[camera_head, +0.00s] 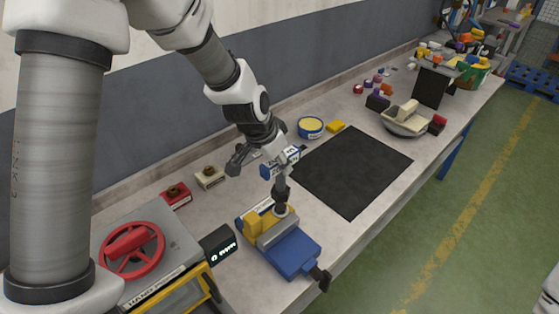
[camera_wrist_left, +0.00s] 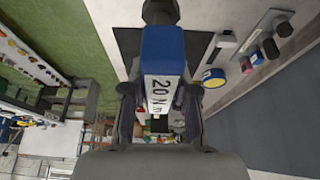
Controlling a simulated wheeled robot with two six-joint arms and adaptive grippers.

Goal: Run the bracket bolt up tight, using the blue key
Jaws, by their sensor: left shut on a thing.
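My left gripper (camera_head: 277,158) is shut on the blue key (camera_head: 270,170), a blue block with a white label. In the left wrist view the key (camera_wrist_left: 163,75) reads "20 Nm" and sits between the gripper fingers (camera_wrist_left: 160,115). The key's dark shaft points down at a vise (camera_head: 295,252) with a blue body and a yellow part at its left. My right gripper is not in view.
A red block (camera_head: 176,195) and a cream block (camera_head: 210,177) stand at the left. A red handwheel (camera_head: 131,250) and a small black display (camera_head: 218,244) are near the front left. A black mat (camera_head: 352,170), a yellow-filled tin (camera_head: 311,127) and a bowl (camera_head: 404,123) lie farther right.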

